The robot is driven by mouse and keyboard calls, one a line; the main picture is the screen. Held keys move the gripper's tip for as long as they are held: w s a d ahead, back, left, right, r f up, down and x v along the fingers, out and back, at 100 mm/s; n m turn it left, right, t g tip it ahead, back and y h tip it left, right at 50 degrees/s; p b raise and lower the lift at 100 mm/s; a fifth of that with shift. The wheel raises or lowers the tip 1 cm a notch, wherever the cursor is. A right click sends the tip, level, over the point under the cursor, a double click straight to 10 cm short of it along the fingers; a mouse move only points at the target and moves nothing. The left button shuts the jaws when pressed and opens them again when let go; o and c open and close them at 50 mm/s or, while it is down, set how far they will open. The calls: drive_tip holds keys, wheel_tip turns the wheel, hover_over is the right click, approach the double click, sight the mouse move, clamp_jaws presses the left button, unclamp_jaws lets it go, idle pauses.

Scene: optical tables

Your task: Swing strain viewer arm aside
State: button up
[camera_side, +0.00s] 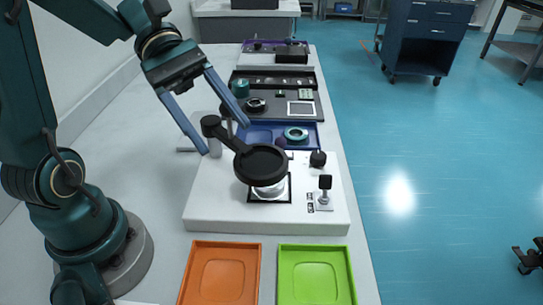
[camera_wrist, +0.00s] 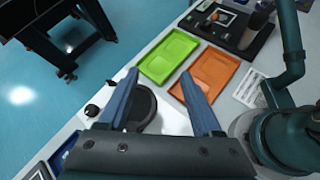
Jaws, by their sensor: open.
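The strain viewer has a white base (camera_side: 210,205) on the bench. Its black arm (camera_side: 226,137) runs from a rounded end at the post to a round black head (camera_side: 261,165). The head is over a clear round piece (camera_side: 268,189) on a dark-framed square. My gripper (camera_side: 226,139) is open, its two blue fingers pointing down on either side of the arm's post end. Contact cannot be told. In the wrist view my gripper (camera_wrist: 160,73) is open, with the black head (camera_wrist: 141,106) between its fingers in the picture, partly hidden by the left one.
An orange tray (camera_side: 220,246) and a green tray (camera_side: 316,248) lie in front of the base. A black knob (camera_side: 318,159) and a small black-topped stand (camera_side: 324,188) are on its right. A blue tray (camera_side: 261,125) with a teal ring (camera_side: 296,134) is behind.

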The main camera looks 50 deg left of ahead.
drive_tip(key=s+a+r+m+t+y, duration=0.1)
drive_tip(key=s+a+m+t+y, duration=0.3)
drive_tip(key=m+y, duration=1)
drive_tip(key=n+g+h, duration=0.2)
drive_tip(key=n+h, duration=0.4)
drive_tip(key=n, duration=1.7)
hover_over(317, 155)
drive_tip(key=s+a, duration=0.1)
drive_tip(key=a, duration=0.1)
wheel_tip(317, 155, down, 11)
drive_tip(key=shift+s+r, duration=0.1)
drive_tip(key=x, duration=0.3)
drive_tip(key=shift+d+f, duration=0.2)
drive_tip(key=shift+f, duration=0.05)
drive_tip(key=shift+w+d+f, duration=0.15)
drive_tip(key=shift+w+f, duration=0.1)
drive_tip(key=shift+f, duration=0.25)
